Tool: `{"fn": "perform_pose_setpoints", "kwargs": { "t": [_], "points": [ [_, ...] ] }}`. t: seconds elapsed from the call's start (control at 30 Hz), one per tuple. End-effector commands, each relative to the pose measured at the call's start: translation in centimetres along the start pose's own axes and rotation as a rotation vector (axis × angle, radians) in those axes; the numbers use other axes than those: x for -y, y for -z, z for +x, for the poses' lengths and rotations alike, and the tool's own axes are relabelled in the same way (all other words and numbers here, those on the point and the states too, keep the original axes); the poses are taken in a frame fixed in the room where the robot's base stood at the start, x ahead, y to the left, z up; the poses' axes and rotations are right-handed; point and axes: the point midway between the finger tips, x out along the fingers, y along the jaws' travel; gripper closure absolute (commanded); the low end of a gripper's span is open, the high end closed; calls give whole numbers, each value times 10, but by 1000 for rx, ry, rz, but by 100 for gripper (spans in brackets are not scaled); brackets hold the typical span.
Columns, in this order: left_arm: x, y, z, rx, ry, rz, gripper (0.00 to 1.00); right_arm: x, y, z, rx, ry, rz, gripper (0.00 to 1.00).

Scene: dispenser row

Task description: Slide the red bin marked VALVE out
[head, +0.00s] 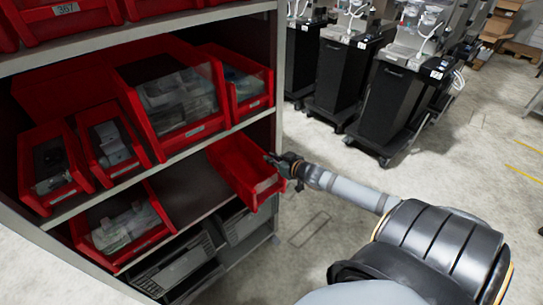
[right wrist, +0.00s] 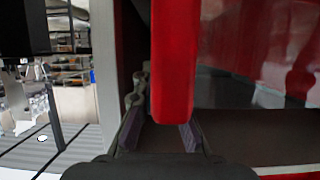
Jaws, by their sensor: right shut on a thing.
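A red bin (head: 238,168) sits on the right end of the lower shelf and sticks out past the shelf's front edge, its front tilted downward. Its inside looks empty, and I cannot read any VALVE marking on it. My right gripper (head: 288,165) is shut on the bin's right side wall near the front. In the right wrist view the red wall (right wrist: 174,60) stands between the two fingers of the gripper (right wrist: 160,133). My left gripper is not in view.
A red bin with packets (head: 172,137) and smaller red bins (head: 37,195) fill the shelf above. Another filled red bin (head: 161,235) stands left on the same shelf; grey crates (head: 187,270) are below.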

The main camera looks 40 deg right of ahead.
Motion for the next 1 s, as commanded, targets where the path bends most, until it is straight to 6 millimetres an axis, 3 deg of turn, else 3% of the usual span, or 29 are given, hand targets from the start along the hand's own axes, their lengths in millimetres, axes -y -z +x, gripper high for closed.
{"fn": "perform_pose_setpoints", "kwargs": {
  "t": [0.2, 0.23, 0.43, 1.0],
  "points": [
    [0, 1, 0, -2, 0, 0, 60, 0, 0, 0, 0, 1, 1, 100],
    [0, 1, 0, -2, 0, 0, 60, 0, 0, 0, 0, 1, 1, 89],
    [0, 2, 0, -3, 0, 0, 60, 0, 0, 0, -1, 1, 1, 64],
    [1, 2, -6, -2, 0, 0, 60, 0, 5, -2, -1, 1, 0, 64]
  ]
}}
